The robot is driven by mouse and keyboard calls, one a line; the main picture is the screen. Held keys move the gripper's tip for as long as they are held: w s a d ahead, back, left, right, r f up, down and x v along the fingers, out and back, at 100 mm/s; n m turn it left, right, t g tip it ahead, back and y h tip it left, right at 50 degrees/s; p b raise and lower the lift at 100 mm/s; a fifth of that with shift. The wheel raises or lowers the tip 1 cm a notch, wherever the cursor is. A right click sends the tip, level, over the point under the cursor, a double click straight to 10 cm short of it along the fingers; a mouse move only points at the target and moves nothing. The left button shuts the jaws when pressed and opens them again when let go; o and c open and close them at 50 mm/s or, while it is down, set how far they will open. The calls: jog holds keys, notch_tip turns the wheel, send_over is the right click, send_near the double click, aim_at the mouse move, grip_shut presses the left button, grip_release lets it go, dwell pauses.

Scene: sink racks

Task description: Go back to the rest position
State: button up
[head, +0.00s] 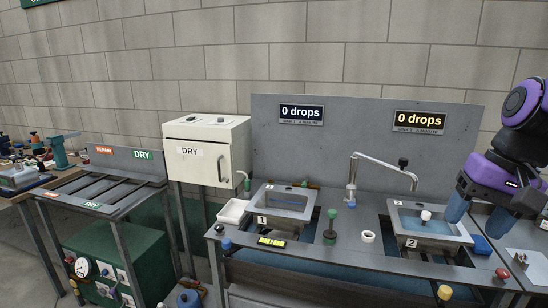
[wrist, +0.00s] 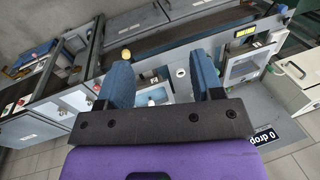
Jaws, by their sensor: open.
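My gripper (head: 478,222) is at the right of the head view, above the right end of the sink counter and beside sink 2 (head: 463,238). Its two blue fingers point down and are spread apart, with nothing seen between them. In the wrist view my gripper (wrist: 163,72) shows the two blue fingers apart, with the counter some way beyond them. A small white and blue piece (head: 426,215) shows in sink 2. The picture does not settle whether it stands or hangs there. My arm hides part of the counter's right end.
A curved faucet (head: 388,165) rises between sink 1 (head: 286,198) and sink 2. A white DRY cabinet (head: 207,150) and a slatted rack (head: 105,190) stand left.

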jog(key=s+a+r+n+t+h, duration=0.1)
jog(key=s+r+n+t+h, duration=0.1)
jog(key=s+r+n+t, duration=0.2)
jog(key=shift+s+a+r, duration=0.2)
jog(key=shift+s+a, duration=0.1)
jog(key=shift+s, duration=1.4)
dwell(1.3)
